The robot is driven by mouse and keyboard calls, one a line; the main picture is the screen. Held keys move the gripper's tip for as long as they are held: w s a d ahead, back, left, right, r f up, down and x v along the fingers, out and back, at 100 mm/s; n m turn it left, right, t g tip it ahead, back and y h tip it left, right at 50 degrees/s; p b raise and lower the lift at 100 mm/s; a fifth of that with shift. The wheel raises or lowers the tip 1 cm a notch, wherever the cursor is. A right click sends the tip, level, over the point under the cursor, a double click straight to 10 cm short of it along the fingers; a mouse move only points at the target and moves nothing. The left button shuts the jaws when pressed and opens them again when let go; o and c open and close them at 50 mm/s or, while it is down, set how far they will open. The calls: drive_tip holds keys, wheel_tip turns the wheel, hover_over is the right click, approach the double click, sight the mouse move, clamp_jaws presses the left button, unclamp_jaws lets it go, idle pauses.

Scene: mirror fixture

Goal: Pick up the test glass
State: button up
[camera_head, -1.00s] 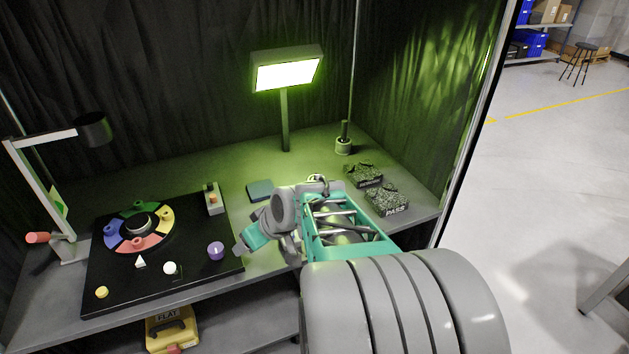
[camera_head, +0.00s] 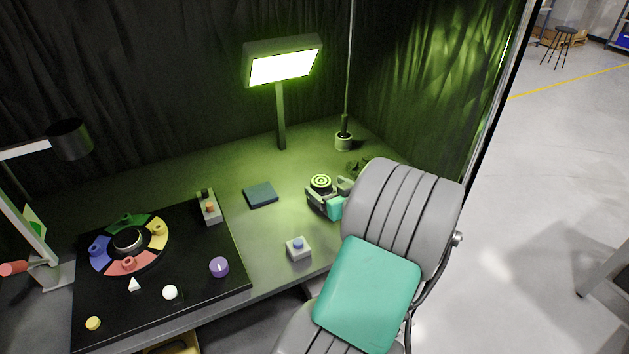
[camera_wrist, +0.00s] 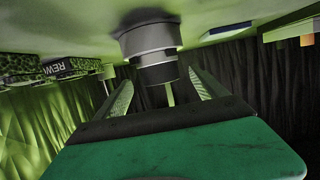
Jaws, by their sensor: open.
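A round piece with bright and dark rings on its top (camera_head: 320,181), which looks like the test glass, sits on the right part of the bench. In the wrist view, which is upside down, a grey and black cylinder (camera_wrist: 152,42) stands on the bench surface; I cannot tell where the glass ends and any stand begins. My gripper (camera_head: 331,194) is at this piece from the right, with the jaws open. In the wrist view my gripper's fingers (camera_wrist: 161,82) lie on either side of the cylinder's narrower dark end. Contact cannot be told.
A lit lamp (camera_head: 283,67) stands behind on a post. A dark flat pad (camera_head: 260,195) and a blue-buttoned box (camera_head: 298,249) lie nearby. A black board (camera_head: 190,315) with coloured pieces fills the left. A REWORK-marked piece (camera_wrist: 67,66) shows in the wrist view.

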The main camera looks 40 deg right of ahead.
sight(317, 179)
drive_tip(key=p+x, duration=0.2)
drive_tip(key=x, duration=0.5)
drive_tip(key=shift+r, duration=0.1)
clamp_jaws()
idle(0.6)
